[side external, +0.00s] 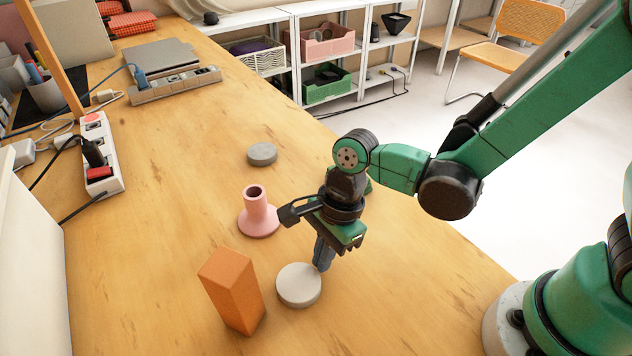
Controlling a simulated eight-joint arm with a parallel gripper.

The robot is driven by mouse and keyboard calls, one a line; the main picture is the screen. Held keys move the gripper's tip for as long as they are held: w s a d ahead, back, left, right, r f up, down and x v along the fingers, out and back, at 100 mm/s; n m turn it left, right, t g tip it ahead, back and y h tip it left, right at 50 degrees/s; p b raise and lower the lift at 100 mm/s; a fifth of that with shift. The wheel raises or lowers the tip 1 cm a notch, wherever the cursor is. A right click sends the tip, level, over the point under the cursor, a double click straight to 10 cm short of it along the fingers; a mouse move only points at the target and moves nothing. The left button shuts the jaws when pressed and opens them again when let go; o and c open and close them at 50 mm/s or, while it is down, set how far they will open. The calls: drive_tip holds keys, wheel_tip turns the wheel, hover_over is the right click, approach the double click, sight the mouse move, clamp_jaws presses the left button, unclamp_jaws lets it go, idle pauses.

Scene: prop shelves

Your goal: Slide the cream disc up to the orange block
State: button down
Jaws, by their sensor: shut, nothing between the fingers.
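The cream disc (299,286) lies flat on the wooden table, just right of the orange block (233,290). The orange block stands upright, and a small gap of table seems to show between the two. My gripper (322,266) is shut and empty, pointing down at the upper right edge of the disc. Its fingertips look very near or against the disc's rim; I cannot tell whether they touch.
A pink flared holder (257,214) stands behind the disc, close to my gripper's left side. A grey disc (262,154) lies farther back. A power strip (99,152) is at the left. The table front right is clear.

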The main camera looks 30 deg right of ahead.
drive_tip(key=shift+d, duration=0.15)
drive_tip(key=shift+d, duration=0.4)
drive_tip(key=d, duration=0.3)
drive_tip(key=shift+w+d, duration=0.1)
drive_tip(key=shift+d, duration=0.05)
drive_tip(key=v, duration=0.9)
drive_tip(key=d+r+n+t+h, duration=0.2)
drive_tip(key=d+r+n+t, duration=0.2)
drive_tip(key=n, duration=1.3)
drive_tip(key=d+t, duration=0.3)
drive_tip(key=d, duration=0.2)
drive_tip(key=shift+n+h, duration=0.3)
drive_tip(key=shift+h, duration=0.1)
